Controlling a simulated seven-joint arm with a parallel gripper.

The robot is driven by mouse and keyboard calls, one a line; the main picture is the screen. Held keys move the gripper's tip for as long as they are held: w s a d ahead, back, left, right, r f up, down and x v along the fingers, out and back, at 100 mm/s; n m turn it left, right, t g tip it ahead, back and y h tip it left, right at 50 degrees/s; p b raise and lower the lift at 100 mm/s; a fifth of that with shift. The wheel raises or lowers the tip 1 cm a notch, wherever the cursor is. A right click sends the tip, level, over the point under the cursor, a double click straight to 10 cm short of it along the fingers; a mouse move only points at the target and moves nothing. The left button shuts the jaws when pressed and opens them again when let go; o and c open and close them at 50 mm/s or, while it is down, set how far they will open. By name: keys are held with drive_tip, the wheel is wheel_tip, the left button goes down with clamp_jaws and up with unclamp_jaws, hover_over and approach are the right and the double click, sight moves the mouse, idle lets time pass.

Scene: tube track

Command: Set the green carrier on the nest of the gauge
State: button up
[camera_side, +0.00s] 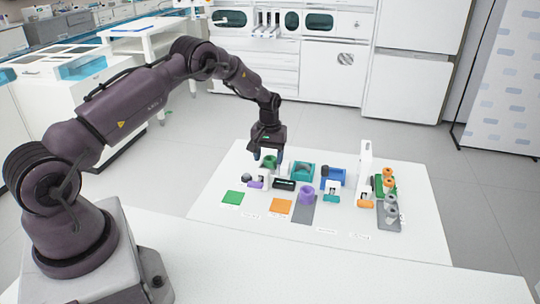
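My gripper (268,154) points down over the back left of the white board, with its fingers apart on either side of a small green ring-shaped piece (269,162), which looks like the green carrier. I cannot tell whether the fingers touch it or whether it is off the board. A tall white upright (366,158) stands at the right of the board and may be part of the gauge. Its nest cannot be made out at this size.
A green square (233,197) and an orange square (281,206) lie at the front left. A purple ring piece (307,193) stands on a grey strip (303,213).

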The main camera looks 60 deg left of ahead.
drive_tip(key=shift+w+d, duration=0.35)
drive_tip(key=shift+d, duration=0.05)
drive_tip(key=shift+r, duration=0.1)
idle(0.4)
wheel_tip(320, 180, up, 13)
drive_tip(key=shift+s+a, duration=0.25)
drive_tip(key=shift+a, duration=0.1)
